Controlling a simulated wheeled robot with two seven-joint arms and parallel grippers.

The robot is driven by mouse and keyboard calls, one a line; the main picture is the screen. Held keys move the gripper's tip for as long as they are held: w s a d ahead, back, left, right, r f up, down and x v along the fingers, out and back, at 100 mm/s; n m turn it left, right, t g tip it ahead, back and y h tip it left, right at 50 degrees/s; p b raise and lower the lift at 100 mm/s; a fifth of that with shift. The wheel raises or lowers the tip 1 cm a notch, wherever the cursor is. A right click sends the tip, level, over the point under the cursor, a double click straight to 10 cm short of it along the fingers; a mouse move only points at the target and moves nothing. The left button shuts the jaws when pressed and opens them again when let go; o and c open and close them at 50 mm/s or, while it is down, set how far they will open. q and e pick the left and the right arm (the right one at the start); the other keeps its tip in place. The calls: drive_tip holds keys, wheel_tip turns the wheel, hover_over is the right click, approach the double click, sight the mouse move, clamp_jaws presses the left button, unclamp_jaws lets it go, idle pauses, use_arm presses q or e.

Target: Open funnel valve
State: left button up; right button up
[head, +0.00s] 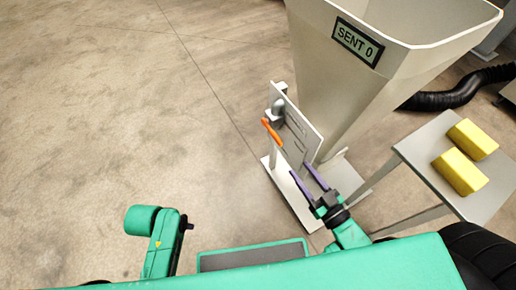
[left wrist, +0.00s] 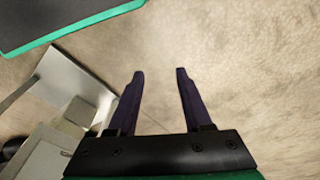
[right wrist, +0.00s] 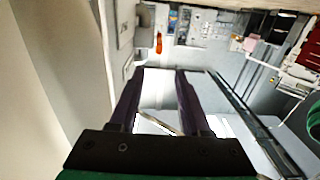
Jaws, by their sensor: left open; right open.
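The funnel (head: 385,60) is a large cream hopper labelled "SENT 0" at the upper right of the head view. Beside its lower left side is an upright pale plate (head: 302,135) with a valve lever that has an orange handle (head: 271,131). My right gripper (head: 306,168) is open in front of the plate, below and right of the orange handle, with nothing between its fingers in the head view. In the right wrist view the funnel's pale wall (right wrist: 50,75) fills the left; a thin rod (right wrist: 158,123) shows between the fingers. My left gripper (left wrist: 160,74) is open and empty over the floor.
A grey table (head: 425,150) with two yellow blocks (head: 466,155) stands to the right of the funnel. A black hose (head: 440,98) lies behind it. The concrete floor (head: 110,110) at left is clear. A pale base plate (head: 290,190) lies under the valve stand.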

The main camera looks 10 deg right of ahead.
sight(282, 144)
drive_tip(key=b+x, duration=0.2)
drive_tip(key=x, duration=1.1)
drive_tip(key=shift+w+d+r, duration=0.1)
drive_tip(key=shift+w+r, duration=0.05)
drive_tip(key=shift+w, duration=0.05)
drive_tip(key=shift+w+a, duration=0.25)
drive_tip(key=shift+w, duration=0.25)
clamp_jaws()
use_arm(q)
wheel_tip(282, 144, up, 6)
drive_tip(key=d, duration=0.1)
drive_tip(key=shift+s+t+h, duration=0.15)
drive_tip(key=shift+t+h, duration=0.15)
drive_tip(key=shift+d, duration=0.1)
